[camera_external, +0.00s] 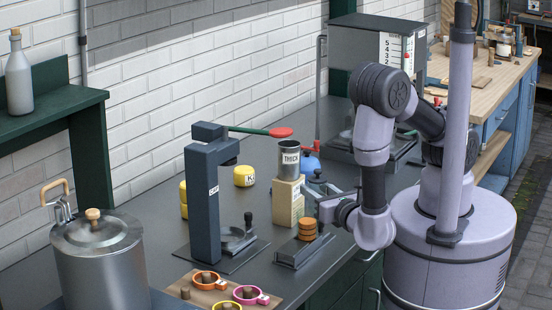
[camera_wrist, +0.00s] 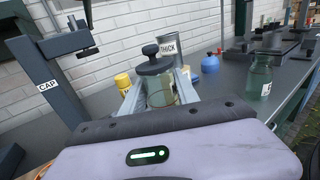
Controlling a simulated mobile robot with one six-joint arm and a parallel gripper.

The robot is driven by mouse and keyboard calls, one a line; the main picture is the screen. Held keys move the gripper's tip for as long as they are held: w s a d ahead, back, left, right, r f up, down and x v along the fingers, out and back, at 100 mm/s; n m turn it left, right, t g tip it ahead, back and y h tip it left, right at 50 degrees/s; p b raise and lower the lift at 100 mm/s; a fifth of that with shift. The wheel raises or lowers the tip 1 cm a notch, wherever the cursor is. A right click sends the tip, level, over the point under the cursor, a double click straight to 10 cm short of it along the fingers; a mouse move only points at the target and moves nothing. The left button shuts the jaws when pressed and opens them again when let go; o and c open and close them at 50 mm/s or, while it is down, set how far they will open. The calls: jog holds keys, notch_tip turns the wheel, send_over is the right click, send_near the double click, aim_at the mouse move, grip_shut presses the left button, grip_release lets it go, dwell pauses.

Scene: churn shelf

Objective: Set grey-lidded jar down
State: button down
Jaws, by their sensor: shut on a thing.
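The grey-lidded jar (camera_wrist: 161,92) is a clear jar with a dark grey knobbed lid, upright or nearly so in the wrist view. My gripper (camera_wrist: 160,98) is shut on it, with one light finger on each side of the body. The jar's lower part is hidden behind my gripper, so I cannot tell whether its base touches anything. In the external view my gripper (camera_external: 328,207) is over the right part of the dark bench, right of the THICK can; the jar is hard to make out there.
The THICK can (camera_external: 289,160) stands on a wooden block (camera_external: 287,203). The dark CAP stand (camera_external: 203,205) is to the left. A low dark base with orange discs (camera_external: 307,228) is in front. A glass jar (camera_wrist: 258,78) stands at right in the wrist view. Bare bench shows (camera_external: 150,225).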

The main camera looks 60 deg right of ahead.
jog(key=s+a+f+n+t+y+b, duration=0.1)
jog(key=s+a+f+n+y+b, duration=0.1)
jog(key=a+f+b, duration=0.35)
jog(key=shift+w+a+f+b, duration=0.85)
jog(key=shift+w+a, duration=0.8)
jog(key=shift+w, duration=0.6)
jog(key=shift+w+a+f+b, duration=0.85)
jog(key=shift+w+a, duration=0.85)
jog(key=shift+w, duration=0.5)
jog(key=shift+w+a+f+b, duration=0.8)
jog(key=shift+w+a, duration=0.85)
jog(key=shift+w, duration=0.6)
jog(key=shift+f, duration=0.1)
jog(key=shift+f, duration=0.35)
jog(key=c, duration=0.9)
grip_release()
